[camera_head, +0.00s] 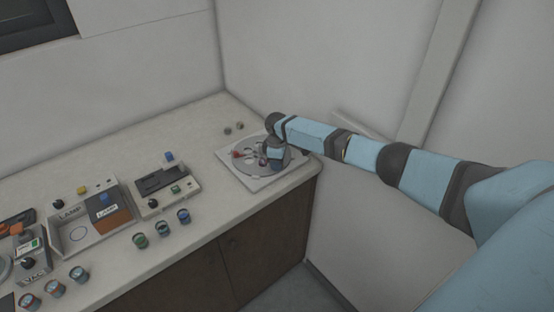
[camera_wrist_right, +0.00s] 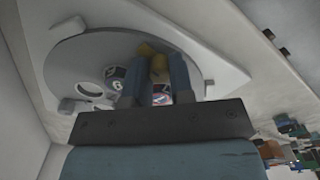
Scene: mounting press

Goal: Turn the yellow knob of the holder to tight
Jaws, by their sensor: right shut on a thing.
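The holder is a grey round disc (camera_head: 241,164) with several holes, lying on a white square plate (camera_head: 262,185) at the right end of the counter. In the right wrist view the disc (camera_wrist_right: 75,65) fills the upper left. The yellow knob (camera_wrist_right: 158,66) shows partly between the two blue fingers of my right gripper (camera_wrist_right: 155,78), which is shut on it. In the head view my right gripper (camera_head: 276,160) is over the right part of the disc and hides the knob. The knob's exact setting cannot be read. My left gripper is out of view.
A grey box with a dark top (camera_head: 163,183), a lamp tray (camera_head: 75,228) and several small round jars (camera_head: 162,228) stand on the counter to the left. Two small grey pieces (camera_head: 233,128) lie behind the holder. A wall stands close behind.

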